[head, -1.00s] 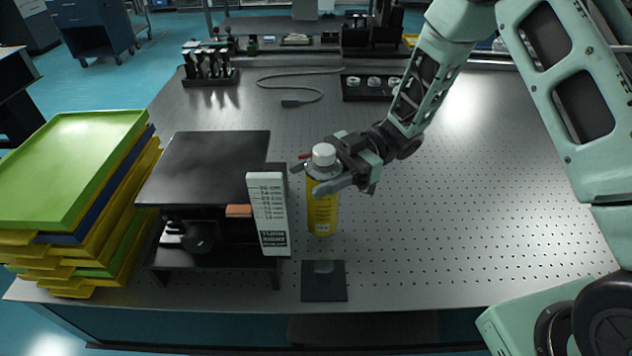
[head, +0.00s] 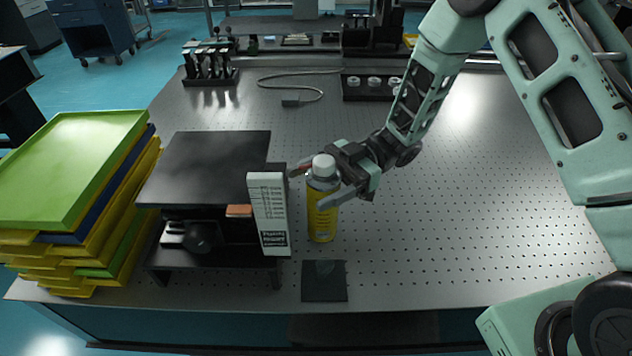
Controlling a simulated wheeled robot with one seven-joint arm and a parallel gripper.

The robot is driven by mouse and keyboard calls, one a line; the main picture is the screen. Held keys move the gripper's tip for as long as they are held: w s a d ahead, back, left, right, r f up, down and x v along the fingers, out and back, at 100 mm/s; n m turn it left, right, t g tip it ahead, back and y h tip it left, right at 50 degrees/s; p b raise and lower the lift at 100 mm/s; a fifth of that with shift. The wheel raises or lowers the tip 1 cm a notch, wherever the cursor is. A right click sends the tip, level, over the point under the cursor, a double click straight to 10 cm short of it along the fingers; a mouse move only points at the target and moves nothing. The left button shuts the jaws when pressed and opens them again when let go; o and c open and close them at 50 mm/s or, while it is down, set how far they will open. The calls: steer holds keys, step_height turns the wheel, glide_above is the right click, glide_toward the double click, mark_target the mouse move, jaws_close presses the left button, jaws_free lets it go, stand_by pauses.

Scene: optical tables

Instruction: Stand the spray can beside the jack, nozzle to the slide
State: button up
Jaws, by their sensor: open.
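The spray can (head: 322,218) is yellow with a white cap and stands upright on the perforated table, just right of the jack. The jack (head: 205,165) is black with a flat top plate. My gripper (head: 313,187) is open at the can's upper part, one finger at its left and one across its near right side; I cannot tell whether they touch it. A small clear piece, possibly the slide (head: 324,268), lies on a dark square pad (head: 325,289) in front of the can. Which way the nozzle faces cannot be made out.
A white printed panel (head: 268,213) stands between jack and can, with a narrow gap to the can. Stacked trays (head: 75,170) fill the left edge. A dark rack (head: 372,88) and a cable (head: 300,90) lie behind. The table's right side is clear.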

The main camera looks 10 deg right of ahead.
steer(key=b+v, duration=0.2)
steer(key=v, duration=1)
